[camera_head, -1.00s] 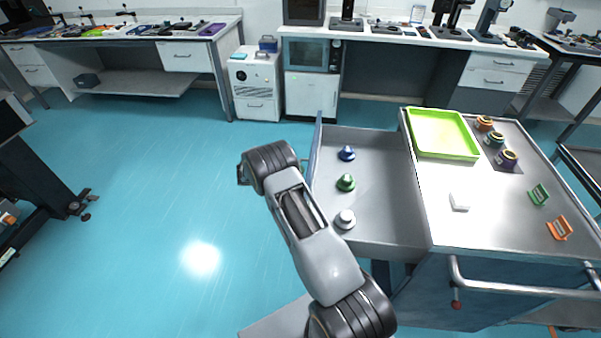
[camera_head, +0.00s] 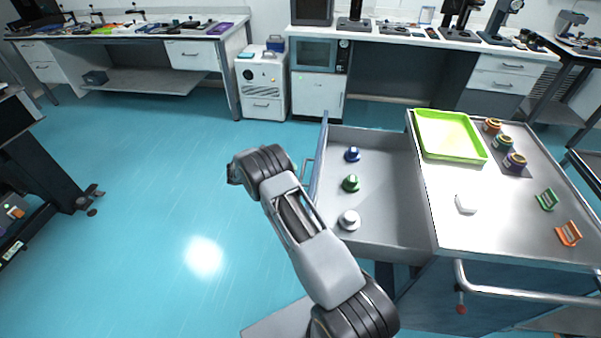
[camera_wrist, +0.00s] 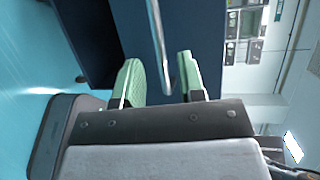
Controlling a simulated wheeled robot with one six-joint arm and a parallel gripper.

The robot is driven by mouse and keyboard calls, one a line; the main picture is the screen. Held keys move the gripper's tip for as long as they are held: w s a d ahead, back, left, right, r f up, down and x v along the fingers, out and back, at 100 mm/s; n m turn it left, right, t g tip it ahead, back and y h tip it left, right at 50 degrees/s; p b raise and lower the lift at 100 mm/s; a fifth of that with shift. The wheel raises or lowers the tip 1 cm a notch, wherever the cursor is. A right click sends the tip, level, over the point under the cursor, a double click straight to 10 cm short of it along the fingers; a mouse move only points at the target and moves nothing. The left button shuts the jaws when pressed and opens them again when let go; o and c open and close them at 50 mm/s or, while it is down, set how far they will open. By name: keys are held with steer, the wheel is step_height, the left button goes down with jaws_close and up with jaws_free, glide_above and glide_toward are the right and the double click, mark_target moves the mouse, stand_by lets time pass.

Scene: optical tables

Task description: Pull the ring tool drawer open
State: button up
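The drawer (camera_head: 385,195) stands pulled out from the left side of the grey cart, with a blue, a green and a white knobbed piece inside. Its blue front panel (camera_head: 318,165) faces left. The metal handle (camera_head: 307,172) shows on that panel, right of my wrist. In the wrist view, my gripper (camera_wrist: 161,80) is open, its two green-padded fingers apart. The handle bar (camera_wrist: 158,40) runs in line with the gap between them, and I see neither finger pressed on it. My fingertips are hidden in the head view.
The cart top (camera_head: 465,240) carries a lime-green tray (camera_head: 450,155), several jars, a white piece (camera_head: 465,204), and green and orange holders. Open blue floor (camera_head: 150,200) lies left of my arm. Benches line the back wall.

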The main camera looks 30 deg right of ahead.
steer(key=v, duration=0.9)
steer(key=shift+b, duration=0.35)
steer(key=s+f+m+y, duration=0.3)
steer(key=f+m, duration=0.3)
steer(key=m, duration=0.2)
steer(key=s+a+r+m+y+p, duration=0.1)
steer(key=s+a+r+m+y, duration=0.15)
steer(key=s+m+y, duration=0.35)
steer(key=s+r+m+t+y+p, duration=0.2)
steer(key=s+r+m, duration=0.4)
steer(key=r, duration=0.3)
steer(key=s+r+m+t+y+p, duration=0.2)
steer(key=s+r+m, duration=0.4)
steer(key=r, duration=0.3)
steer(key=s+a+r+m+t+y+p, duration=0.1)
steer(key=s+r+m+t+y+p, duration=0.1)
steer(key=s+r+m, duration=0.4)
steer(key=shift+s+r+t+p, duration=0.7)
steer(key=shift+r+t, duration=0.2)
steer(key=shift+r, duration=1.15)
steer(key=shift+a, duration=0.1)
